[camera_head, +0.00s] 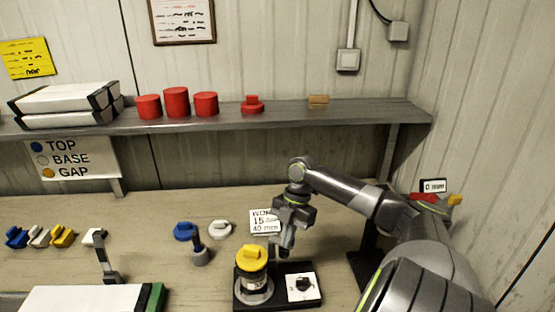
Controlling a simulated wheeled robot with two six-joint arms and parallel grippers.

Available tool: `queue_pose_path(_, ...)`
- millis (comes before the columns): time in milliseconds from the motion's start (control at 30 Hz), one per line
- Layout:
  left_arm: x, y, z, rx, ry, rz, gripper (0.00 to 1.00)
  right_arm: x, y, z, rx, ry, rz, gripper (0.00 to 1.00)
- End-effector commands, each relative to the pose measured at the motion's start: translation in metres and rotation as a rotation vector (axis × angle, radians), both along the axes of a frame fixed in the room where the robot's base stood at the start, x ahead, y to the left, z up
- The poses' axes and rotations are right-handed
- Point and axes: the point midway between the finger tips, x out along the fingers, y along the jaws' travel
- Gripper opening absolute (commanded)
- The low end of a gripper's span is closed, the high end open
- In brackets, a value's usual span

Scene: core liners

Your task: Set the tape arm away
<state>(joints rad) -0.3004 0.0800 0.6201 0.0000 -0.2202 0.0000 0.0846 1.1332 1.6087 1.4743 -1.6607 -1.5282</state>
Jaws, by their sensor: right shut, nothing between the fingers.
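I cannot tell for sure which part is the tape arm. A small dark upright arm with a white head (103,258) stands at the left of the bench. A black fixture base (312,299) holds an upright cylinder with a yellow cap (252,258) and a white plate with a black knob (301,287). My right gripper (285,250) points down just behind the fixture, right of the yellow cap. It is shut and empty. Whether it touches the fixture is unclear. A red and yellow part (436,199) shows behind my right arm, partly hidden. My left gripper is out of view.
Blue (185,231) and white (220,229) caps, a grey peg (199,254) and a printed card (264,221) lie behind the fixture. Several coloured clips lie at the far left. A white tray (85,299) is in front. A shelf (280,117) with red cylinders runs behind. A "0 mm" display (433,185) stands right.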

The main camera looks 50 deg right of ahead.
Motion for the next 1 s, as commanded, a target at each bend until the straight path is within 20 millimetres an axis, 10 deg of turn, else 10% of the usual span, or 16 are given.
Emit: queue_pose_path(1000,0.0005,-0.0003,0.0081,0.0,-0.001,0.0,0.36,0.0,-0.0096,0.0024,-0.002,-0.001,-0.003,0.0)
